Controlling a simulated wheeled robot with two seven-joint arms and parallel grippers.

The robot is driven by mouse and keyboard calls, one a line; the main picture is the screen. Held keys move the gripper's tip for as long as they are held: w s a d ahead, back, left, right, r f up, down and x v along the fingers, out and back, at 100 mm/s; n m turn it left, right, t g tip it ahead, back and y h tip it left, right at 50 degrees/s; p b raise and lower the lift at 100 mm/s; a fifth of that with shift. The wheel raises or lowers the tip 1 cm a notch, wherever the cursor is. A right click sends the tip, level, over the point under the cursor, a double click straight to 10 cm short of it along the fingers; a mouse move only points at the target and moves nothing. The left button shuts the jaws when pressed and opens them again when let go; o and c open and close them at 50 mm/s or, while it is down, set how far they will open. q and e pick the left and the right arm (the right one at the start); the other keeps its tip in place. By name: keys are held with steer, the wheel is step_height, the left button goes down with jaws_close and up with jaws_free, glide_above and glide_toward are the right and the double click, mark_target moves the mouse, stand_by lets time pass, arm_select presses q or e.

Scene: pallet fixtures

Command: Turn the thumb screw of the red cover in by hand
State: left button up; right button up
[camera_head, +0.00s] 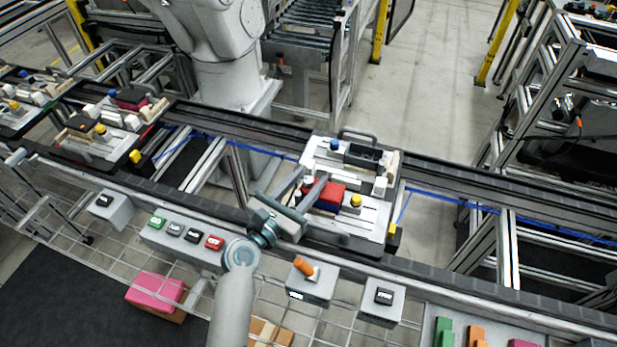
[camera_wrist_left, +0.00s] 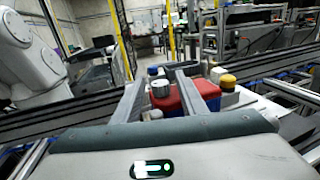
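The red cover (camera_head: 331,194) sits on a pallet fixture (camera_head: 374,222) on the conveyor, and it also shows in the left wrist view (camera_wrist_left: 201,92). A silver, round thumb screw (camera_wrist_left: 160,88) stands at the left end of the cover in the left wrist view; the fingers mostly hide it in the head view. My left gripper (camera_head: 312,175) reaches over the fixture's near left side. Its two fingers are apart, one on each side of the screw in the wrist view (camera_wrist_left: 160,78), with gaps visible. Whether the tips are level with the screw cannot be told. My right gripper is out of view.
A yellow knob (camera_head: 356,200) and a blue knob (camera_head: 334,145) stand near the cover, with a black block (camera_head: 363,155) behind. A button box (camera_head: 184,235) and an orange-handled switch box (camera_head: 312,283) line the conveyor's front. More loaded pallets stand left.

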arm_select(q)
steer(key=shift+d, duration=0.1)
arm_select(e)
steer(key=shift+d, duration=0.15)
arm_select(q)
jaws_close()
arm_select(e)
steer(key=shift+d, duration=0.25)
